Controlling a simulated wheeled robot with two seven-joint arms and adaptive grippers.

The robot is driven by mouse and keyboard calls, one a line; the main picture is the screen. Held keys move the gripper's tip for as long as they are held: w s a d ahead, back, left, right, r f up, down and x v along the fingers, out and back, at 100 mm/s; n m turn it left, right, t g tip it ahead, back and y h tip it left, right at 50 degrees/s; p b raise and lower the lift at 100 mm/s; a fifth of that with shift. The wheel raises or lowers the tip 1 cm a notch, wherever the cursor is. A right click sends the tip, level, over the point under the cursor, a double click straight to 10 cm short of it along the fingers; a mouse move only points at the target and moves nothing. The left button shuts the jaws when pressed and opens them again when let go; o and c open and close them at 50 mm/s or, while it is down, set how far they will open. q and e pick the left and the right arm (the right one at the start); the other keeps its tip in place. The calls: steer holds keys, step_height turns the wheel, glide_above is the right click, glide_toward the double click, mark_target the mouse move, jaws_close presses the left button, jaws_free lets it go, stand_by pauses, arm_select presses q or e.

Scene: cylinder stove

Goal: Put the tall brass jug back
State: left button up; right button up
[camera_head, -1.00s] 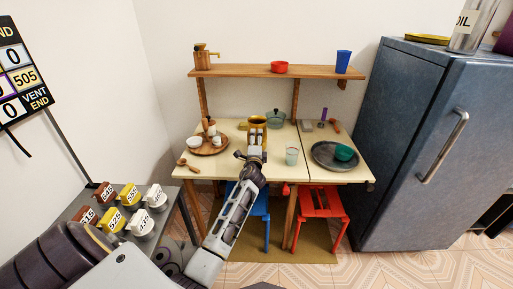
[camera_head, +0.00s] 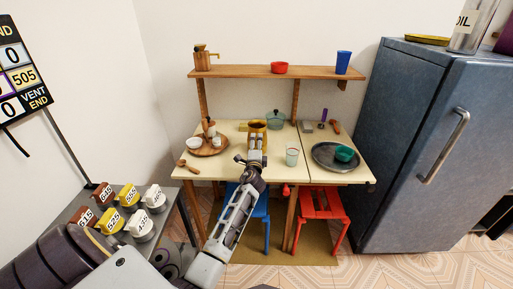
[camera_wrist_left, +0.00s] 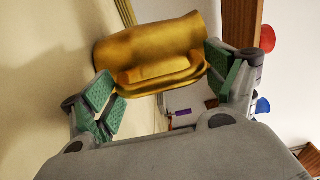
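The brass jug (camera_head: 257,125) stands near the middle of the table, in front of a green lidded pot. My left gripper (camera_head: 256,141) is at its near side and hides its lower part. In the left wrist view, the jug (camera_wrist_left: 150,45) fills the space just past the fingertips of my left gripper (camera_wrist_left: 160,70). The green-padded fingers are spread wide, one to each side. I cannot tell if they touch it. Another brass-coloured vessel with a spout (camera_head: 203,58) stands at the left end of the shelf. My right gripper is not in view.
The wooden shelf (camera_head: 240,71) also holds a red bowl (camera_head: 279,67) and a blue cup (camera_head: 343,62). On the table are a wooden tray (camera_head: 218,149), the green pot (camera_head: 275,118), a glass (camera_head: 292,157) and a dark tray (camera_head: 325,158). A blue fridge (camera_head: 400,140) stands right.

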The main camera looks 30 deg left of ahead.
arm_select(q)
steer(key=shift+o, duration=0.8)
steer(key=shift+r, duration=0.1)
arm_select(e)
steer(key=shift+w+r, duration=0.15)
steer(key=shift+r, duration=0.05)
arm_select(q)
steer(key=shift+s+d, duration=0.15)
steer(key=shift+s, duration=0.1)
steer(key=shift+v, duration=1.1)
steer(key=shift+p+v, duration=0.3)
steer(key=shift+v, duration=0.9)
steer(key=v, duration=0.2)
steer(key=shift+s+d, duration=0.15)
steer(key=shift+s, duration=0.1)
steer(key=shift+v, duration=2.1)
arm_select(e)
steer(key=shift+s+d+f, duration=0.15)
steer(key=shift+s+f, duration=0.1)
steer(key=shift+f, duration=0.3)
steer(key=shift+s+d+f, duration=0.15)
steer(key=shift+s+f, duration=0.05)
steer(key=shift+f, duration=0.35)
